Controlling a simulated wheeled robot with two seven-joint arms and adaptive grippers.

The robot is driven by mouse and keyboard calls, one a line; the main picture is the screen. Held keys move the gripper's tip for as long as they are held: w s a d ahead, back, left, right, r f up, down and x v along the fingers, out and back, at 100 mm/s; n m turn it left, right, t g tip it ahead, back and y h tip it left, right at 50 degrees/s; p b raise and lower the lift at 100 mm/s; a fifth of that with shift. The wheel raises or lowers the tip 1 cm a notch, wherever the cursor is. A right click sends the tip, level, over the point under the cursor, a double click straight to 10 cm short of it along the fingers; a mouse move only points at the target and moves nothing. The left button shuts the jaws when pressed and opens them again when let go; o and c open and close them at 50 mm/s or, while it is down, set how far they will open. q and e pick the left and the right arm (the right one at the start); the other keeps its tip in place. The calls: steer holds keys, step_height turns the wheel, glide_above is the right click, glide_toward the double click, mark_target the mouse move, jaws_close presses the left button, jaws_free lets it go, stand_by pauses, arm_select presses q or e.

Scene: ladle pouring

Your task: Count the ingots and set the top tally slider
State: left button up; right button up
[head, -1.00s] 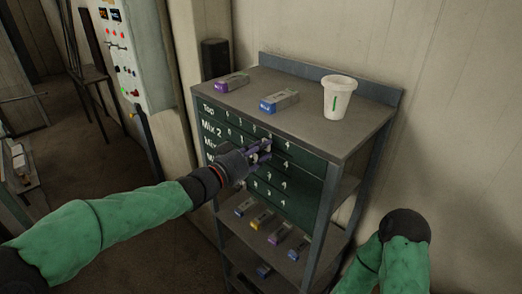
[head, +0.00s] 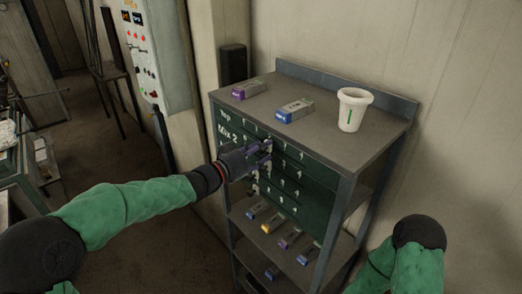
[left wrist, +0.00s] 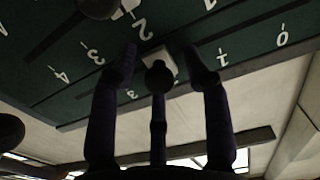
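The dark green tally board (head: 312,198) covers the front of the grey shelf unit, with white labels "Top" and "Mix 2" readable. My left gripper (head: 262,156) is at the board's upper rows. In the left wrist view, which is upside down, its dark fingers (left wrist: 160,70) are spread around a white slider (left wrist: 162,62). Gaps show beside the slider. The numerals 0, 1 and 3 show along that row; the one between is hidden. A purple-ended ingot (head: 250,90) and a blue-ended ingot (head: 295,110) lie on the unit's top. My right gripper is out of view.
A white cup (head: 352,110) with a green mark stands on the unit's top (head: 330,140). A control panel (head: 145,55) stands at the left.

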arm_select(q)
steer(key=shift+r, duration=0.1)
steer(key=v, duration=1.2)
